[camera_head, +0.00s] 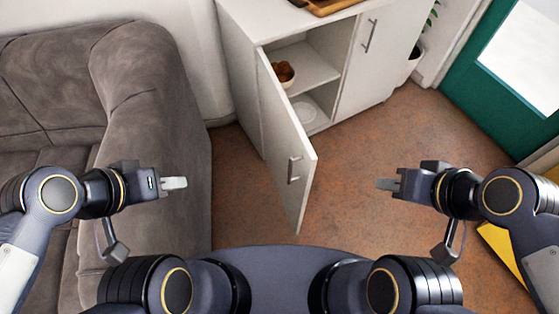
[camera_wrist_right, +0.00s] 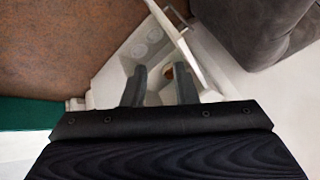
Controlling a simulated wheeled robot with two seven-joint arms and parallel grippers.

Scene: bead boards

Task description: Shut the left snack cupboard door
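The white snack cupboard (camera_head: 245,62) stands ahead with its left door (camera_head: 283,150) swung wide open toward me. The door's metal handle (camera_head: 294,169) is on its free edge side. The door also shows in the right wrist view (camera_wrist_right: 178,45). The right door (camera_head: 366,60) is shut. My left gripper (camera_head: 176,183) is left of the open door, apart from it; its finger opening is not clear. My right gripper (camera_head: 385,184) is right of the door, apart from it. In the right wrist view its two fingers (camera_wrist_right: 160,86) are spread with nothing held.
Inside the cupboard are a bowl of brown snacks (camera_head: 284,74) and a pale plate or bowl (camera_head: 304,112). A grey sofa (camera_head: 150,110) stands at the left. A wooden tray (camera_head: 330,5) is on top. Brown floor (camera_head: 380,150) is clear right of the door.

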